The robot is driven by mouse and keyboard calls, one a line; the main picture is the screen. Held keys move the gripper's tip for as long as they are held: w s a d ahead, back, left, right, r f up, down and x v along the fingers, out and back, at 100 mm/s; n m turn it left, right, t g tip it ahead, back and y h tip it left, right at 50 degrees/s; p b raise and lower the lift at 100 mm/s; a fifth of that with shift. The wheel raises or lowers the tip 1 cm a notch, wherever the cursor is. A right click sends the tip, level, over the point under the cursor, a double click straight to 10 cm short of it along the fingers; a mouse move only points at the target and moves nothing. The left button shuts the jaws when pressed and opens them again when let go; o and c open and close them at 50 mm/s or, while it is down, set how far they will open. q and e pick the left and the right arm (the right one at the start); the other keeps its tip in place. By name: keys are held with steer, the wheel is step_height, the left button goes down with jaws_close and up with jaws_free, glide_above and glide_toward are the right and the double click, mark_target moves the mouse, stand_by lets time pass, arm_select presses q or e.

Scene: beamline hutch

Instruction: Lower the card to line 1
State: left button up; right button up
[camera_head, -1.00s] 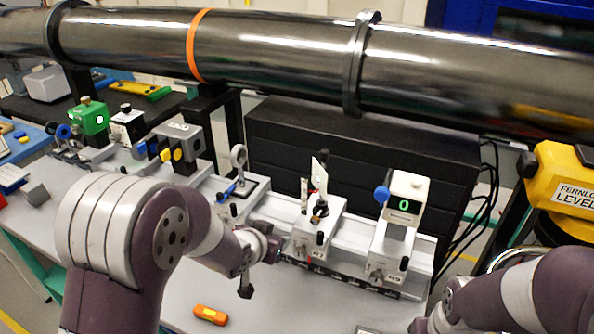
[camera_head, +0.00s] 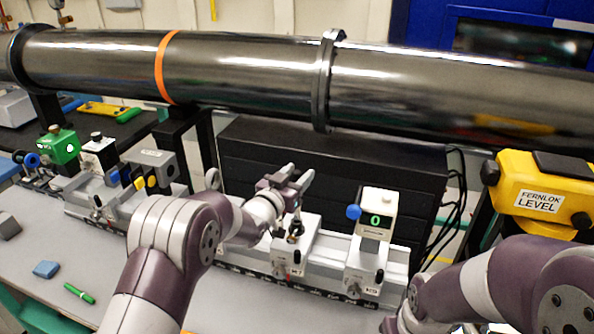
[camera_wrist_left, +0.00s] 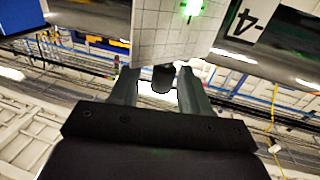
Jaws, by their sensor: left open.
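The card (camera_wrist_left: 172,28) is a pale plate with a fine grid and a bright green spot, close in front of my left gripper in the left wrist view. A short dark post (camera_wrist_left: 163,78) shows below it, between the fingers. My left gripper (camera_head: 288,180) is open in the head view, above the mount (camera_head: 296,243) on the rail. Its fingers (camera_wrist_left: 158,84) stand on either side of the post in the wrist view; I cannot tell whether they touch it. In the head view my gripper mostly hides the card. My right arm shows at the lower right, its gripper out of view.
A unit with a green "0" display (camera_head: 376,221) and a blue knob stands right of the mount. The large dark pipe (camera_head: 240,70) runs behind and above. A yellow "FERNLOK LEVEL" case (camera_head: 540,200) is at the right. The front bench (camera_head: 150,270) is mostly clear.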

arm_select(q)
steer(key=shift+w, duration=0.25)
steer(key=shift+s, duration=0.1)
jaws_close()
step_height(320, 180, down, 4)
steer(key=b, duration=0.3)
steer(key=shift+r+b, duration=0.1)
steer(key=shift+b, duration=0.25)
steer(key=shift+r, duration=0.25)
jaws_free()
steer(key=b+v, duration=0.3)
steer(key=v, duration=0.9)
steer(key=shift+s+a, duration=0.2)
steer(key=shift+s, duration=0.1)
